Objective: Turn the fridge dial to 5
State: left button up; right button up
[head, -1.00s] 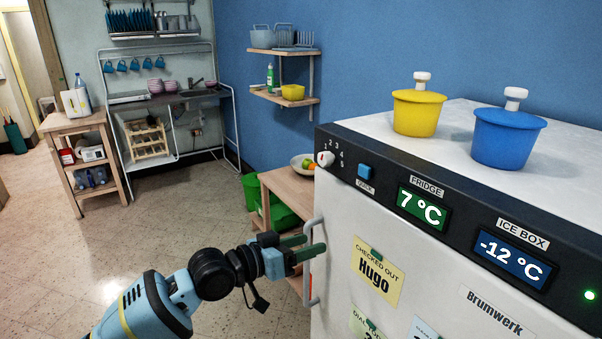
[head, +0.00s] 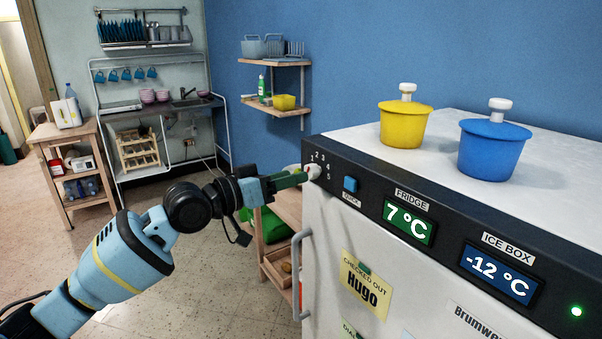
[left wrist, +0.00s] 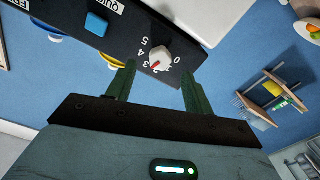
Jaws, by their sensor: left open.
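The fridge dial (head: 313,172) is a white knob on the dark control strip at the fridge's left end. In the left wrist view the dial (left wrist: 162,57) has a red mark pointing toward the 2 and 3; the 5 is on its upper left there. My left gripper (head: 304,178) is at the dial. Its two green fingers (left wrist: 158,72) are open, one to each side of the dial, nothing between them gripped. I cannot tell whether they touch it. The fridge display (head: 407,222) reads 7 °C. My right gripper is not in view.
A blue quick button (head: 351,184) sits right of the dial. The fridge door handle (head: 299,272) is below. The ice box display (head: 499,273) reads -12 °C. A yellow pot (head: 404,124) and a blue pot (head: 492,150) stand on top. A wooden shelf unit (head: 285,208) stands behind.

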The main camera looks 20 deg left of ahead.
aim_at(314, 171)
pick_arm(q)
jog(key=shift+x, duration=2.05)
jog(key=c, duration=1)
